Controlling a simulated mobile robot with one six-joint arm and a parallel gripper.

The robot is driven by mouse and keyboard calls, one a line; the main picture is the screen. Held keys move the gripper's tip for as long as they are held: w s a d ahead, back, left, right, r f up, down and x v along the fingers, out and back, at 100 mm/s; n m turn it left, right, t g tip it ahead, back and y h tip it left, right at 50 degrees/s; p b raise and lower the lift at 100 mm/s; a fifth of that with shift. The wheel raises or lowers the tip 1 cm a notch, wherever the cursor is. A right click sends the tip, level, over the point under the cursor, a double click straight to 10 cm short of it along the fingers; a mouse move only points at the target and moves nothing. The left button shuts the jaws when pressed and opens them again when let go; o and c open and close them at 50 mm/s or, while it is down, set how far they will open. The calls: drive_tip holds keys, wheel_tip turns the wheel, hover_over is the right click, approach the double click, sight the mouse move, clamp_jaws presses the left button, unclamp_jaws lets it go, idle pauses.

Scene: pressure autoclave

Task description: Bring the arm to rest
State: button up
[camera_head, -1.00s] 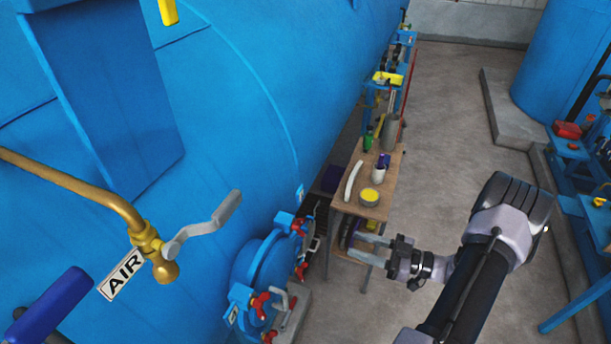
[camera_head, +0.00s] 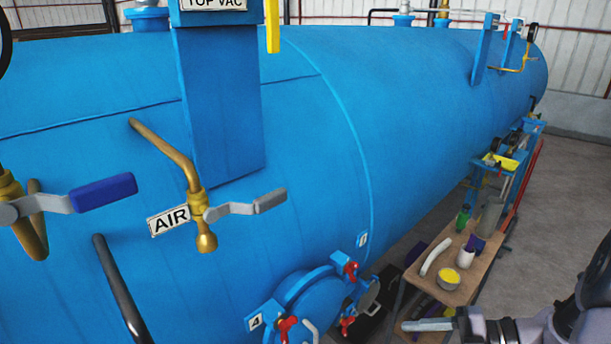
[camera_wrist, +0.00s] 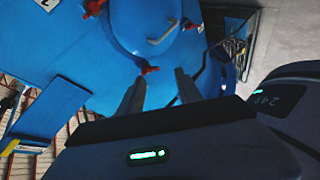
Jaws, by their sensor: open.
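My gripper (camera_head: 430,325) is at the lower right of the head view, beside the near end of a small wooden table. It also shows in the wrist view (camera_wrist: 158,85), where its two grey fingers stand apart with nothing between them. It is open and empty. My arm runs off the lower right corner of the head view, so most of it is hidden there. In the wrist view, the blue vessel and a round hatch with red knobs lie beyond the fingers.
The blue autoclave (camera_head: 420,110) fills most of the head view. A brass AIR valve (camera_head: 197,205) with a grey lever juts out from it. The round hatch (camera_head: 318,300) sits low on it. The wooden table (camera_head: 474,278) holds a yellow-topped can (camera_head: 448,279) and bottles. Floor is clear at right.

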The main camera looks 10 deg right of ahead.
drive_tip(key=s+a+f+m+h+b, duration=0.2)
drive_tip(key=s+a+m+h+b, duration=0.3)
drive_tip(key=m, duration=1)
drive_tip(key=s+a+f+m+h+b, duration=0.2)
drive_tip(key=s+a+m+h+b, duration=0.3)
drive_tip(key=a+m+b, duration=0.6)
drive_tip(key=s+m+b, duration=0.2)
drive_tip(key=m, duration=0.1)
drive_tip(key=shift+a+m+t, duration=0.25)
drive_tip(key=shift+m+t, duration=0.05)
drive_tip(key=shift+m, duration=0.1)
